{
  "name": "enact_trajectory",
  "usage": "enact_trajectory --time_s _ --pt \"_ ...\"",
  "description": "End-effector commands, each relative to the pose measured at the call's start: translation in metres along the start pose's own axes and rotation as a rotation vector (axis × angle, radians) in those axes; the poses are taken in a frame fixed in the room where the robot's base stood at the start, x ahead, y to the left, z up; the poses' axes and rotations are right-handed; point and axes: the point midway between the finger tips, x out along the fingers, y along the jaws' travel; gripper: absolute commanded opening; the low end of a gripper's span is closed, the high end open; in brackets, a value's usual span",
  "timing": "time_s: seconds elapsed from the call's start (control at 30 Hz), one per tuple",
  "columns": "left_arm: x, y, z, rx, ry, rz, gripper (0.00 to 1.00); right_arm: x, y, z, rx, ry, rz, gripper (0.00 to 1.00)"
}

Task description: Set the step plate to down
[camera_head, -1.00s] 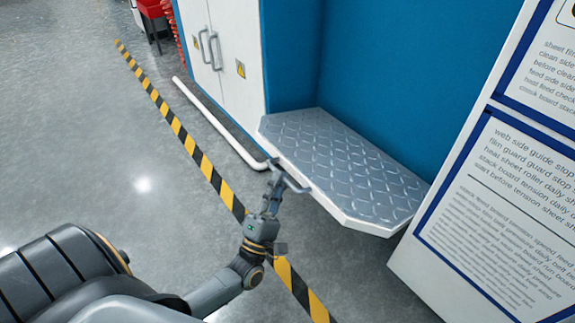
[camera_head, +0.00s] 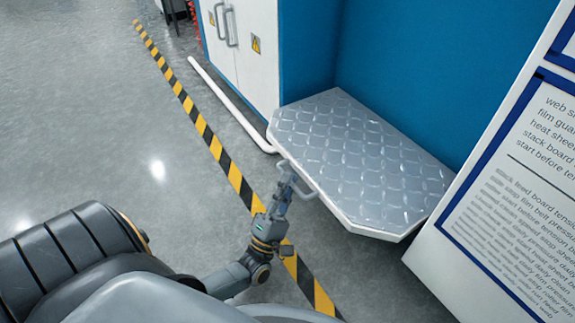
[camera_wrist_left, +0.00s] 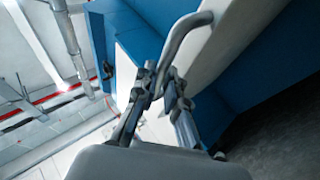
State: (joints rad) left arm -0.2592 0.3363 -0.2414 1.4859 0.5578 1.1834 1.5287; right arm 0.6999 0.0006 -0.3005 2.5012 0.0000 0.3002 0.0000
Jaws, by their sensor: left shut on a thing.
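The step plate (camera_head: 355,155) is a grey diamond-tread panel with a white edge. It juts out from the blue machine wall, about level, above the floor. A grey bar handle (camera_head: 303,188) is on its front edge. My left gripper (camera_head: 287,175) is at this handle, shut on it near its left end. In the left wrist view the handle (camera_wrist_left: 190,35) curves down between the fingers of my left gripper (camera_wrist_left: 165,88). The fingers partly hide the handle. My right gripper is in neither view.
A white cabinet (camera_head: 250,50) with door handles stands left of the plate. A white sign board (camera_head: 510,190) stands close on its right. A white pipe (camera_head: 230,105) runs low along the cabinet. Yellow-black tape (camera_head: 205,130) crosses the open floor on the left.

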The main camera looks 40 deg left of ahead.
Motion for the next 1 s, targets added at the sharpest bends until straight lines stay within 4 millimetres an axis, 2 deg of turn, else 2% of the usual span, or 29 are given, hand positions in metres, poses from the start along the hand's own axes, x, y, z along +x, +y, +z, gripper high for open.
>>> enact_trajectory --time_s 0.03,0.2,0.23,0.3,0.33,0.77,1.0 --pt "-0.013 -0.017 0.002 0.002 -0.001 -0.065 0.0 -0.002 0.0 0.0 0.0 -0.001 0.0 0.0" --pt "-0.014 -0.018 0.001 0.001 0.0 -0.067 0.0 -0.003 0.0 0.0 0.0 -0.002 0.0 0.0" --pt "-0.014 -0.018 0.001 0.001 0.001 -0.067 0.17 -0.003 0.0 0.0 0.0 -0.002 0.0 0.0" --pt "-0.015 -0.018 0.001 0.001 0.001 -0.068 0.31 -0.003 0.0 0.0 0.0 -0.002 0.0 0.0" --pt "-0.015 -0.018 0.001 0.001 0.001 -0.068 0.34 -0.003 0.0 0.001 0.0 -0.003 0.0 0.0" --pt "-0.009 -0.013 0.001 0.0 0.002 -0.064 0.34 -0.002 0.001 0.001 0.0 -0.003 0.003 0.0" --pt "0.017 0.015 0.01 -0.001 -0.001 -0.05 0.34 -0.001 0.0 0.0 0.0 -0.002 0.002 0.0"
